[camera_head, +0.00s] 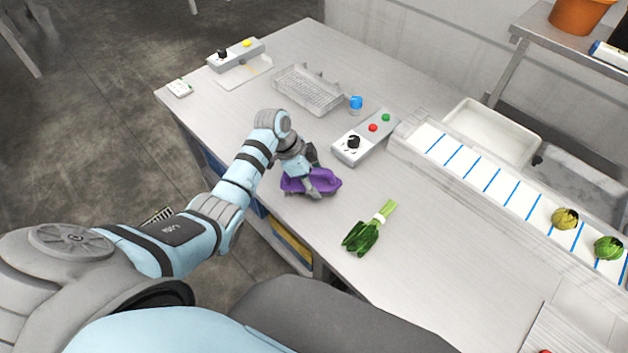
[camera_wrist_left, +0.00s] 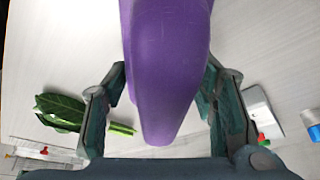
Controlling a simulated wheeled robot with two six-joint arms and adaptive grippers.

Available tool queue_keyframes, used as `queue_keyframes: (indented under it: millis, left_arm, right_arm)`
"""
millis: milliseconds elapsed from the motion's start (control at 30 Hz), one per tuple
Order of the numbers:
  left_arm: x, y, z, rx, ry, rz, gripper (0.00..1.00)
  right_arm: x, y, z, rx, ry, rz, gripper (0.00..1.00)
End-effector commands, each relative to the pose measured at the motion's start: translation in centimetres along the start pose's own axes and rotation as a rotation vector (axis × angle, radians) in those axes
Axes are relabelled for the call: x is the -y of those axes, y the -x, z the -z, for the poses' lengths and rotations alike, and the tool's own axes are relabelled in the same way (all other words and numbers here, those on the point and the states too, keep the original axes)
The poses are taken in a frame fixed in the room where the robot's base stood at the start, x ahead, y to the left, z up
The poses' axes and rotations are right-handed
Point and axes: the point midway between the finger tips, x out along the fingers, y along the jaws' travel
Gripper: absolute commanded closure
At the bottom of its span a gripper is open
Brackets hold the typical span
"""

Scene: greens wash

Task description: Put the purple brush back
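The purple brush (camera_head: 326,181) is at the near left edge of the table, below my left gripper (camera_head: 312,185). In the left wrist view the purple brush (camera_wrist_left: 165,70) fills the upper middle, between the two fingers of my left gripper (camera_wrist_left: 165,75). The fingertips lie close against both its sides, and the gripper looks shut on it. I cannot tell whether the brush rests on the table or is just above it. Its underside is hidden. My right gripper is not in view.
A bunch of greens (camera_head: 362,235) lies in front of the brush. A control box (camera_head: 364,138), a blue-capped item (camera_head: 356,103), a clear wire-like tray (camera_head: 308,90) and another box (camera_head: 235,55) stand behind. A blue-striped conveyor (camera_head: 500,185) runs along the right.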

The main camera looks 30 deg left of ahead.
Motion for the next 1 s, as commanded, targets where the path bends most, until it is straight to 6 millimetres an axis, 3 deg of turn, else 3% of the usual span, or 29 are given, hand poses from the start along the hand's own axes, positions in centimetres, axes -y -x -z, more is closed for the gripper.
queue_keyframes:
  millis: [100,467,567,800,1000]
  left_arm:
    - [0.0,0.0,0.0,0.000,0.000,0.000,0.29]
    - [0.0,0.5,0.2,-0.001,0.000,0.002,0.29]
    - [0.1,1.9,0.2,-0.001,-0.001,0.004,0.29]
    - [0.1,8.2,0.2,0.001,-0.002,0.006,0.29]
    - [0.1,11.8,0.2,-0.001,0.000,0.002,0.29]
  right_arm:
    - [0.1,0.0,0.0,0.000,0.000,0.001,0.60]
    - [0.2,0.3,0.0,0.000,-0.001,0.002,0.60]
    - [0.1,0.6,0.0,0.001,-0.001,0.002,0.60]
    - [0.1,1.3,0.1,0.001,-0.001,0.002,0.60]
    - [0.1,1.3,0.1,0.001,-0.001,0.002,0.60]
